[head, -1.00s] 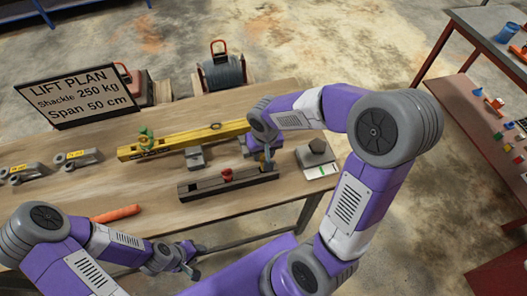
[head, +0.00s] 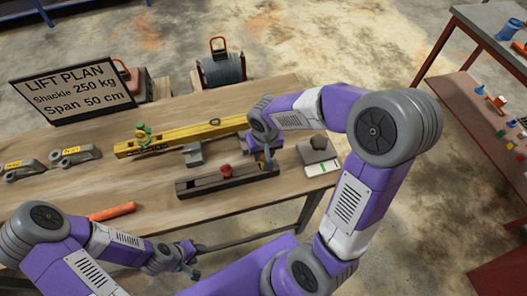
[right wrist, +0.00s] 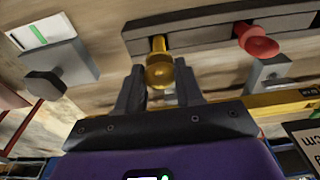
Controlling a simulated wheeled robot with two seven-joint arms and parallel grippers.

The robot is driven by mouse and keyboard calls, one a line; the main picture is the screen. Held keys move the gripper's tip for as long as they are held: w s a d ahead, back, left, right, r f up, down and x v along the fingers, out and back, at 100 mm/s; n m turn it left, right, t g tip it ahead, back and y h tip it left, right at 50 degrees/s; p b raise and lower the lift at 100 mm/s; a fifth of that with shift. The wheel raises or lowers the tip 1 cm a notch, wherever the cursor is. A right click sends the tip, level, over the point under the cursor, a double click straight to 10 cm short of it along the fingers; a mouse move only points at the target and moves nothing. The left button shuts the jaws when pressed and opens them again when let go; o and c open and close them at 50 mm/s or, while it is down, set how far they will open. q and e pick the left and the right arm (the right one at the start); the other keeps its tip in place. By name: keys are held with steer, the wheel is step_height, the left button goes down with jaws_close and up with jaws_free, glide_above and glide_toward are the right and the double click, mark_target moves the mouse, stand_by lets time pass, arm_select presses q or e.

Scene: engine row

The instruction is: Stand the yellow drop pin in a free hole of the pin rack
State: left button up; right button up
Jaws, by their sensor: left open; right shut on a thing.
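The pin rack (head: 205,190) is a long dark bar on the wooden table. A red pin (head: 226,171) stands in it, and it also shows in the right wrist view (right wrist: 258,42). My right gripper (head: 267,164) is at the rack's right end in the head view. In the right wrist view it is shut on the yellow drop pin (right wrist: 159,70), whose far end overlaps the rack (right wrist: 205,38). I cannot tell whether that end is inside a hole or above it. My left gripper (head: 190,268) is open and empty, low in front of the table.
A yellow beam (head: 180,137) lies behind the rack. A scale-like block (head: 318,155) sits at the table's right end. Grey shackles (head: 75,156) and an orange rod (head: 112,212) are on the left. The lift plan sign (head: 75,93) stands at the back left.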

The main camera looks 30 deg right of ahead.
steer(key=shift+f+b, duration=0.95)
steer(key=shift+f, duration=0.2)
steer(key=o, duration=1.2)
steer(key=shift+r, duration=0.1)
steer(key=r, duration=0.2)
steer(key=r+p, duration=0.1)
steer(key=r, duration=0.2)
steer(key=s+r+p, duration=0.1)
steer(key=r, duration=0.1)
steer(key=shift+a+r, duration=0.1)
steer(key=shift+r, duration=0.15)
